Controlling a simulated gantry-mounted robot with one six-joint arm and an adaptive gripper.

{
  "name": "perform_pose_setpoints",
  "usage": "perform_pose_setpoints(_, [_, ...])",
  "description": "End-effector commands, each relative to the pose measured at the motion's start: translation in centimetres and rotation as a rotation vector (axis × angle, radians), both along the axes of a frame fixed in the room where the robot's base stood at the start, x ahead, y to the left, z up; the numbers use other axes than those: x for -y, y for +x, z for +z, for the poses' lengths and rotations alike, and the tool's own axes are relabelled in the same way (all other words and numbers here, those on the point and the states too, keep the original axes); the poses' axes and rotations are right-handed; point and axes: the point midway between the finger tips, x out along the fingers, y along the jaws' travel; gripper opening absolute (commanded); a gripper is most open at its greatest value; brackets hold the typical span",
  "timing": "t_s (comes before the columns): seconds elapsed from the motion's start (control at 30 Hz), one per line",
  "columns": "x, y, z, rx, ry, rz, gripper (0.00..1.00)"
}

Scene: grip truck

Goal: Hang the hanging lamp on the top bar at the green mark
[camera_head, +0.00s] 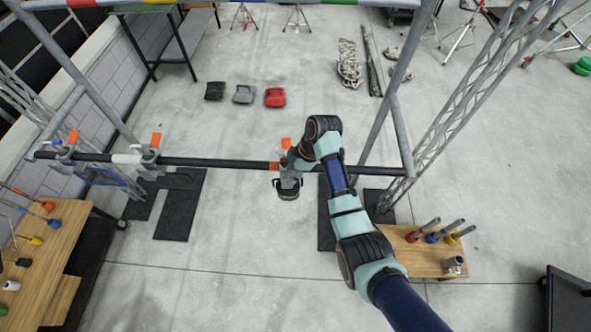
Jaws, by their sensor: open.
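The hanging lamp (288,190), dark with a grey clamp, hangs below the dark lower bar near its middle. An orange tab (286,143) shows just above the bar there. My gripper (291,164) is open beside the lamp's clamp at the bar; my wrist hides part of this spot, so I cannot tell whether the fingers touch it. The top bar (205,3) runs along the upper edge of the picture with coloured bands, partly cut off.
The lower bar (220,162) carries two orange-tabbed clamps (155,141) at left. Slanting grey posts (386,110) and a truss (455,95) stand at right. Wooden tables are at left (45,265) and right (415,262). Black, grey and red items (275,97) lie on the floor.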

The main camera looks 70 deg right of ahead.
Motion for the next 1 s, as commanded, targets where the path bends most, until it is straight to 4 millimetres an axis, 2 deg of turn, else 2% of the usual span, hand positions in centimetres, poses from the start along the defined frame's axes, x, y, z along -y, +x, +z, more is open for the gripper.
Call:
perform_pose_setpoints(0.03, [-0.1,0.2,-1.3,0.0,0.0,0.001,0.42])
perform_pose_setpoints(0.4, [-0.5,1.6,-5.1,0.0,0.0,0.0,0.42])
perform_pose_setpoints(0.53, [-0.6,1.9,-5.7,0.0,0.0,-0.001,0.42])
perform_pose_setpoints(0.8, [-0.6,1.9,-5.7,0.0,-0.001,-0.001,0.42])
perform_pose_setpoints(1.0, [-0.6,1.9,-5.7,0.0,-0.001,-0.001,0.07])
